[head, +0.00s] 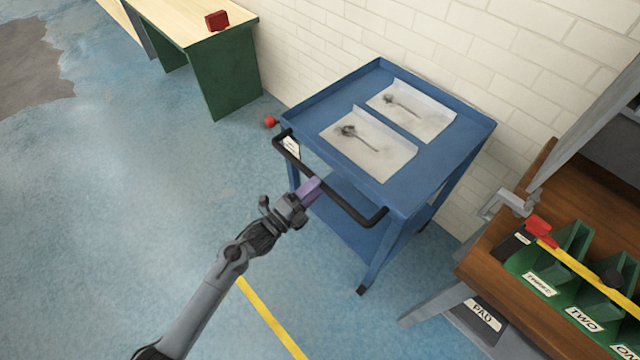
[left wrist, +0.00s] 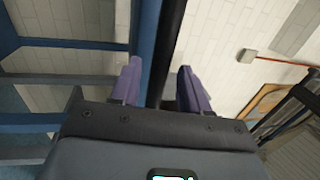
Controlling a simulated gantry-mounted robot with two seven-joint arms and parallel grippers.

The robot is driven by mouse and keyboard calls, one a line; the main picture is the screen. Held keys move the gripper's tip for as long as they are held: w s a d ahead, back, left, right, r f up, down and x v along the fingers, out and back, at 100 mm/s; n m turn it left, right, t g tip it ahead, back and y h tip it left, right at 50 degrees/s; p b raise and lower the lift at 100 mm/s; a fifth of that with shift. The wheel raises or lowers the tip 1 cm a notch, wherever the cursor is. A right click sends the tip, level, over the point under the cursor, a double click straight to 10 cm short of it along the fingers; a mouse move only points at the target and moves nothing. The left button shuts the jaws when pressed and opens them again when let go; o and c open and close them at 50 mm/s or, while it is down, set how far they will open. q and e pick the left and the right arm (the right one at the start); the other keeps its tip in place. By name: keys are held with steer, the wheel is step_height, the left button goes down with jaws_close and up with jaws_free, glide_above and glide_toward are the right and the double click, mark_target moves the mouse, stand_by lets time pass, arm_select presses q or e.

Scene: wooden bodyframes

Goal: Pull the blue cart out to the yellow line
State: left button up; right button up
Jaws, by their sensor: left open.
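The blue cart (head: 430,178) stands against the white brick wall. Its black handle (head: 350,208) runs along the side facing me. My left gripper (head: 312,187), with purple fingers, is at the middle of the handle. In the left wrist view the fingers (left wrist: 159,78) are apart, and the black handle (left wrist: 171,45) runs between them; I cannot tell whether either finger touches it. The yellow line (head: 270,318) is on the floor in front of the cart, partly behind my left arm. My right gripper is not in view.
Two sheets (head: 368,145) with dark marks lie on the cart's top. A wooden bench (head: 500,250) with green bins (head: 575,245) stands close on the right. A green-sided table (head: 225,75) is at the back left. The floor at left is open.

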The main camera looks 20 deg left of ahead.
arm_select(q)
steer(key=shift+x, duration=1.4)
jaws_close()
